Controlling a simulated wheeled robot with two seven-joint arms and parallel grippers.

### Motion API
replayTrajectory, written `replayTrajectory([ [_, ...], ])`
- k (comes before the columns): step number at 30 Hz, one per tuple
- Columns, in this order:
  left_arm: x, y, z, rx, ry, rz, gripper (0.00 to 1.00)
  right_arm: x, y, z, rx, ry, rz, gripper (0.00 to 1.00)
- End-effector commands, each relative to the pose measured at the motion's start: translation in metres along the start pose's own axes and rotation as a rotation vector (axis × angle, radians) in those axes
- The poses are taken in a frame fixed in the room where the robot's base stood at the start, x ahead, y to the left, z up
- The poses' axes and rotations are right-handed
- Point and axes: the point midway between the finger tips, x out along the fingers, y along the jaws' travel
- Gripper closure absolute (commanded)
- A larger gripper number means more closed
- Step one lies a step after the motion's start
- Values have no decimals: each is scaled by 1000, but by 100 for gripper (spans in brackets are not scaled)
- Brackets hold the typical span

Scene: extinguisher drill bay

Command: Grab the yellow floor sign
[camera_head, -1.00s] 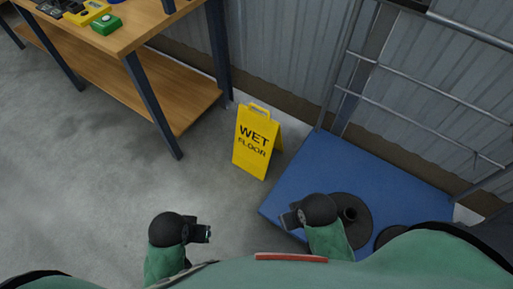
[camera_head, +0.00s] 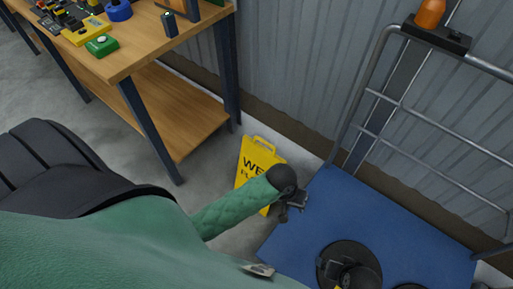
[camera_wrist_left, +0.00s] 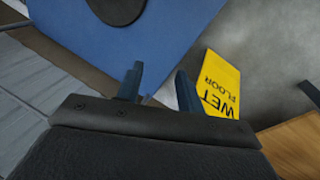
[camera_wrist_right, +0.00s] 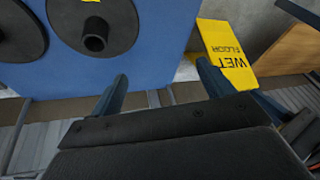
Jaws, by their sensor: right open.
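The yellow wet floor sign (camera_head: 250,165) stands on the floor between the bench and the blue platform. My left forearm and gripper cover its lower right part in the head view. In the left wrist view the sign (camera_wrist_left: 218,82) lies just right of the fingers, outside the gap. My left gripper (camera_head: 297,202) is open and empty near the sign's right side; its fingers (camera_wrist_left: 160,75) show apart. The sign (camera_wrist_right: 222,45) is beyond the right finger in that view.
The blue platform (camera_head: 330,205) with black discs (camera_wrist_right: 95,22) and a metal rail (camera_head: 440,115) stands right of the sign. A wooden workbench (camera_head: 130,48) with a lower shelf is to the left. A corrugated wall (camera_head: 300,70) closes the back.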

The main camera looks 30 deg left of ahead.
Motion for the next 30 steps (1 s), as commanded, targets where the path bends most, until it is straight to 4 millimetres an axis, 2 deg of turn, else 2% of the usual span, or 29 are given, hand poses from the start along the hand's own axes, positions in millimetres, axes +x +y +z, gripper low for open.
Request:
replayTrajectory([
  [1,10,-5,-14,-33,-5,-11,63,13,0,3,-1,9,-4,20],
  [7,34,-23,-61,-217,-40,-57,63,49,-4,8,-3,56,-20,20],
  [15,49,-71,-134,-519,-50,-157,63,96,-10,16,-4,118,-39,20],
  [20,46,-111,-182,-731,-31,-225,63,123,-13,23,-3,154,-50,20],
  [24,36,-150,-225,-929,1,-279,63,145,-15,28,-1,186,-59,20],
  [30,15,-196,-270,-1165,47,-330,63,167,-19,35,1,221,-70,20],
])
